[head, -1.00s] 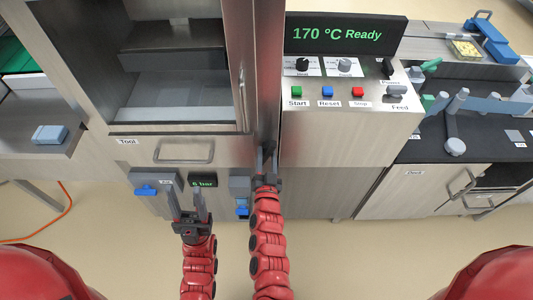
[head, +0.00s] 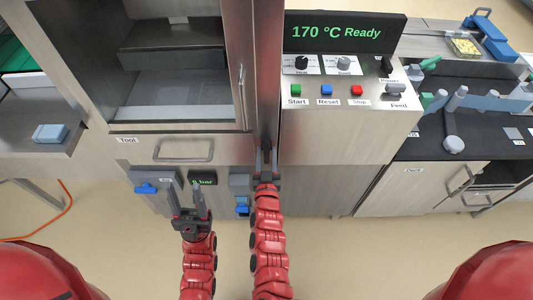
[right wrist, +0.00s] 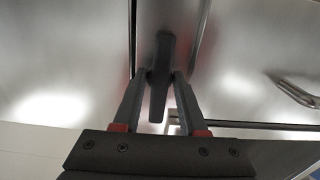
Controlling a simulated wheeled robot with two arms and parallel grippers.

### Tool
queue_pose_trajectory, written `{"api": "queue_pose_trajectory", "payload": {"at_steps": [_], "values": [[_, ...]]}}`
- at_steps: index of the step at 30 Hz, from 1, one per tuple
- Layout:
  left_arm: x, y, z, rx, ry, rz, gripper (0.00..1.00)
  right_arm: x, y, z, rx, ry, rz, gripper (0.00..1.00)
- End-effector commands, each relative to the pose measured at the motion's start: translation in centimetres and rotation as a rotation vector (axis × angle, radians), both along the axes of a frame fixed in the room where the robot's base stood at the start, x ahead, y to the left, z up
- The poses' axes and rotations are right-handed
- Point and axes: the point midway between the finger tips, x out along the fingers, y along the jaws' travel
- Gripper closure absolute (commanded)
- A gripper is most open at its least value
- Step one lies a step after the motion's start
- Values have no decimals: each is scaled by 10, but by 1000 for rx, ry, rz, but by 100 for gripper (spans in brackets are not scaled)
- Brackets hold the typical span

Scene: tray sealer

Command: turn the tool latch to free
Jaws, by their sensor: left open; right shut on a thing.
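The tool latch (right wrist: 160,80) is a dark grey lever on a metal front. In the right wrist view it stands nearly upright, its lower end leaning slightly left. My right gripper (right wrist: 160,82) is shut on the latch, one finger on each side. In the head view my right gripper (head: 266,158) is at the machine front, right of the Tool drawer (head: 183,150); its fingers largely hide the latch there. My left gripper (head: 190,203) is open and empty, below the Tool drawer and in front of the pressure display (head: 202,180).
A blue-handled valve (head: 146,188) is left of my left gripper, and another blue-handled part (head: 242,207) is between my arms. The control panel (head: 345,100) juts out at the right, its screen (head: 340,35) reading 170 °C Ready.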

Motion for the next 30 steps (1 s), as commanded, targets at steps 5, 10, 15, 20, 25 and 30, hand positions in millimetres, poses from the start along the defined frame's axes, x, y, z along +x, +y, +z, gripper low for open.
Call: {"api": "queue_pose_trajectory", "payload": {"at_steps": [5,10,15,20,25,30], "values": [[0,0,0,0,0,0,50,0,1,-2,-1,4,2,100],[0,0,0,0,0,0,50,0,0,-1,0,3,2,45],[0,0,0,0,0,0,50,0,0,-1,0,2,1,45],[0,0,6,0,0,0,50,-7,1,1,0,2,2,45],[0,0,25,0,0,0,50,-38,1,3,0,9,4,45],[0,0,45,0,0,0,50,-85,1,3,-1,10,4,45]]}}
